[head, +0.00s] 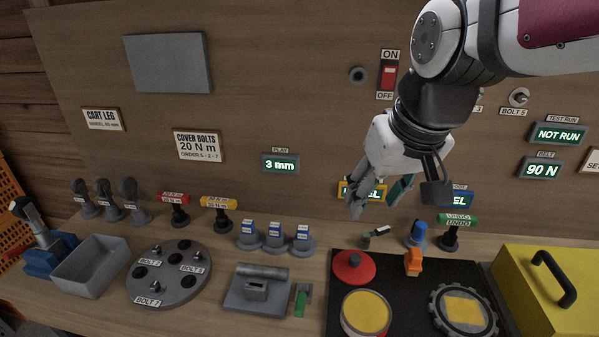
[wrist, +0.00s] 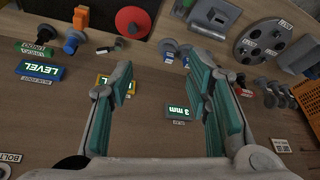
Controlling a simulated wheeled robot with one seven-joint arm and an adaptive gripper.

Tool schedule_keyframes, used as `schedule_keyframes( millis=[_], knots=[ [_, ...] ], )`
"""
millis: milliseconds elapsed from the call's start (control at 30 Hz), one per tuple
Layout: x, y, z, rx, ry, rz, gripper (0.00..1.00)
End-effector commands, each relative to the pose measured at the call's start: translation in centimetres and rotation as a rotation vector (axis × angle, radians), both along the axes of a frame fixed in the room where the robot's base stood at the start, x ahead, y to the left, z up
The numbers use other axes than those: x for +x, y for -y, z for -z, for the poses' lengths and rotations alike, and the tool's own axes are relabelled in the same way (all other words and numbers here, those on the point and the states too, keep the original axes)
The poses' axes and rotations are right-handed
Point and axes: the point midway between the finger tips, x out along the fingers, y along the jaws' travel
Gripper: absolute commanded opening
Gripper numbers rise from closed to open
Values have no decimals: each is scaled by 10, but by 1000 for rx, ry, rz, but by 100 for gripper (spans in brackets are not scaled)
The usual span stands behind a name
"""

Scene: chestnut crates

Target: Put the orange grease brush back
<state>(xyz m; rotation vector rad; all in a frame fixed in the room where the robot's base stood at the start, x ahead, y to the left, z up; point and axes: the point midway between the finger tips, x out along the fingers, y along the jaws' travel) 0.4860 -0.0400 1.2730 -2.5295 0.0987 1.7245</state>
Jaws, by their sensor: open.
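The orange grease brush (head: 413,262) stands on the right part of the bench, at the back of the black mat (head: 388,268). In the wrist view an orange patch (wrist: 73,38) near the upper left appears to be it. My gripper (head: 378,197) is open and empty, in the air in front of the back panel, above and to the left of the brush. Its two teal-padded fingers (wrist: 155,88) are spread apart in the wrist view with nothing between them. A small dark holder with a pale tag (head: 378,231) lies left of a blue-topped piece (head: 417,234).
A red disc (head: 353,267) and a yellow-topped round part (head: 366,312) are on the mat. A gear-edged part (head: 463,309) sits to their right. A yellow box (head: 545,290) stands far right. A green-topped UNDO post (head: 455,228) stands behind the mat.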

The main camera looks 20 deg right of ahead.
Motion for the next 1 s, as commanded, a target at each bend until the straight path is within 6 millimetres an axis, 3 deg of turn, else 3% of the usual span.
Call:
schedule_keyframes(
  millis=[100,300,1000],
  knots=[
    [-31,-22,-8,-16,57,-49,45],
    [-60,-37,-9,-32,109,-90,45],
    [-66,-40,-8,-35,118,-96,45]
  ],
)
